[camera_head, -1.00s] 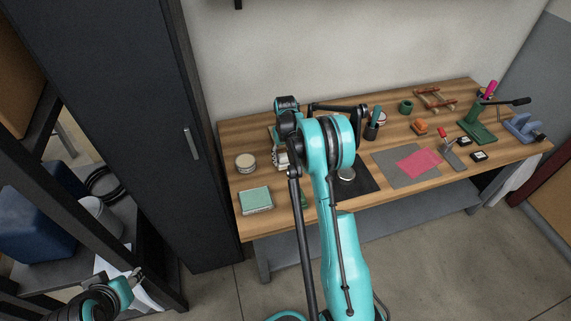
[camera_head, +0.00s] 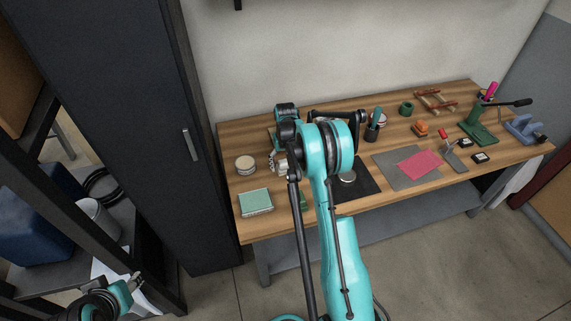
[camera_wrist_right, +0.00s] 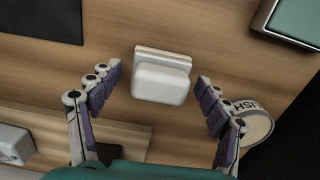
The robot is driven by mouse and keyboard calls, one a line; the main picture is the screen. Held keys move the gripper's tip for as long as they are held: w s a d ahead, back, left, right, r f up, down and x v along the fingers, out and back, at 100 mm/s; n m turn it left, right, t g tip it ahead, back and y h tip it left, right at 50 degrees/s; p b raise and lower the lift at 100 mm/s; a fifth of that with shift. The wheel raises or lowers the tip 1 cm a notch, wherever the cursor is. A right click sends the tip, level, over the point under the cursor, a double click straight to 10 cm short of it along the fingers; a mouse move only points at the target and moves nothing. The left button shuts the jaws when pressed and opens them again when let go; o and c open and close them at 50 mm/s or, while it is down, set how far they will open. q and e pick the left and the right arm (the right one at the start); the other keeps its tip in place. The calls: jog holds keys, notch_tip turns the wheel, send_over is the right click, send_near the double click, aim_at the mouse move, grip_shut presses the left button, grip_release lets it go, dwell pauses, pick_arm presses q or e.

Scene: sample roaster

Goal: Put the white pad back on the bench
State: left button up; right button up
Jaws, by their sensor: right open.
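The white pad (camera_wrist_right: 161,82) is a rounded white block with a flat edge behind it. In the right wrist view it appears to rest on the wooden bench top (camera_wrist_right: 211,34). My right gripper (camera_wrist_right: 159,74) is open, with one finger on each side of the pad and visible gaps between. In the head view my right gripper (camera_head: 279,161) is over the back left of the bench (camera_head: 232,132), partly hidden by my arm, and I cannot make out the pad there. My left gripper (camera_head: 136,279) is low at the left, away from the bench, too small to read.
A round tin (camera_head: 245,165) stands close to the right gripper's finger, also in the wrist view (camera_wrist_right: 252,125). A green-topped box (camera_head: 256,202) is at the front left. A black mat (camera_head: 362,186) lies to the right. A dark cabinet (camera_head: 130,110) flanks the bench.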

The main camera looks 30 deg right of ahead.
aim_at(286, 161)
jog(key=s+a+r+t+p, duration=0.1)
jog(key=s+a+r+p, duration=0.15)
jog(key=r, duration=0.75)
jog(key=s+a+r+p, duration=0.1)
jog(key=a+r, duration=0.2)
jog(key=r, duration=0.8)
jog(key=s+a+r+n+t, duration=0.1)
jog(key=s+a+r+t, duration=0.1)
jog(key=s+a+r, duration=0.5)
jog(key=s+a+f+t, duration=0.1)
jog(key=s+a, duration=0.3)
jog(key=s, duration=0.5)
jog(key=s+a+f+n+t, duration=0.1)
jog(key=s+a+t, duration=0.2)
jog(key=s, duration=0.6)
jog(key=shift+s+a+f+n, duration=0.2)
jog(key=shift+a+n, duration=0.1)
jog(key=shift+a, duration=0.7)
